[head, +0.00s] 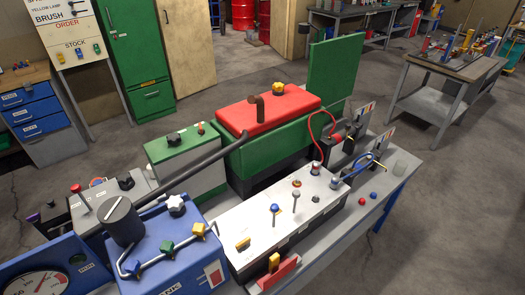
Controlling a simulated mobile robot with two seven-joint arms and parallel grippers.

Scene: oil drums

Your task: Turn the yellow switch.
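Several yellow parts are in the head view, and I cannot tell which is the switch. A yellow toggle-like part (243,243) sits on the near left of the white panel box (285,208). A yellow upright piece (274,262) stands by a red block (279,276) at the panel's near edge. Neither of my grippers is in view.
The machines crowd one bench (385,203). Red and blue cables reach the panel's far end. A side table (447,80) stands right. The floor (460,210) at right is clear.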

